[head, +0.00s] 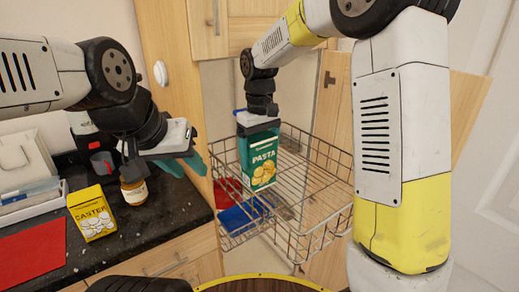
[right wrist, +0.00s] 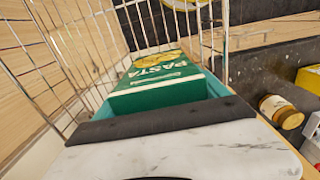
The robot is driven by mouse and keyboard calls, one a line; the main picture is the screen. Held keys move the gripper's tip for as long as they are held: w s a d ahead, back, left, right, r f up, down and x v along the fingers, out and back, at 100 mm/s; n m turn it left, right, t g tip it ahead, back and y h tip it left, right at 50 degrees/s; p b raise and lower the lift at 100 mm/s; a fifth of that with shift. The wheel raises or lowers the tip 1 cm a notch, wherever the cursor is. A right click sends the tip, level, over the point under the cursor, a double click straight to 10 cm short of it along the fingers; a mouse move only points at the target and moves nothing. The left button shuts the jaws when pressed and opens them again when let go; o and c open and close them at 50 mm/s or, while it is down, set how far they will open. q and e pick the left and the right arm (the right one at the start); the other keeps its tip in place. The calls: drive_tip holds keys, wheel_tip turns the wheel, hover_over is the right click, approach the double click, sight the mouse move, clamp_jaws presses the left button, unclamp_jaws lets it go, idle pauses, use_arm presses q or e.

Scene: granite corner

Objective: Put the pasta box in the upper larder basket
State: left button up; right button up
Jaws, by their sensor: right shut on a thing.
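The green pasta box (head: 262,163) hangs upright in my right gripper (head: 258,130), which is shut on its top end. The upper larder basket (head: 327,222) is a wire basket at the middle right of the head view. The box is at the basket's left part, and in the right wrist view the box (right wrist: 160,88) has basket wires (right wrist: 222,40) on both sides. I cannot tell whether its bottom touches the basket floor. My left gripper (head: 194,153) is above the dark counter, its teal fingers apart and empty.
On the counter (head: 150,222) stand a yellow box (head: 91,213) and a jar (head: 134,191) below my left gripper. A red mat (head: 33,252) lies at left. Red (head: 228,190) and blue (head: 240,217) things show below through the wires. The basket's right part looks empty.

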idle(0.3)
drive_tip(key=o, duration=1.9)
drive_tip(key=shift+f, duration=0.1)
drive_tip(key=shift+o, duration=0.2)
wheel_tip(320, 180, up, 11)
drive_tip(key=shift+f, duration=0.1)
drive_tip(key=shift+d+r, duration=0.1)
drive_tip(key=shift+r, duration=0.6)
drive_tip(key=s+d+r+m+t+y, duration=0.2)
drive_tip(key=s+d+m+t, duration=0.1)
drive_tip(key=s+d, duration=0.7)
drive_tip(key=s+d+f+m+t, duration=0.3)
drive_tip(key=s+d+f, duration=0.1)
drive_tip(key=s, duration=0.6)
drive_tip(key=shift+d+f+m, duration=0.15)
drive_tip(key=shift+f+m, duration=0.15)
drive_tip(key=shift+f, duration=0.45)
drive_tip(key=shift+s, duration=0.1)
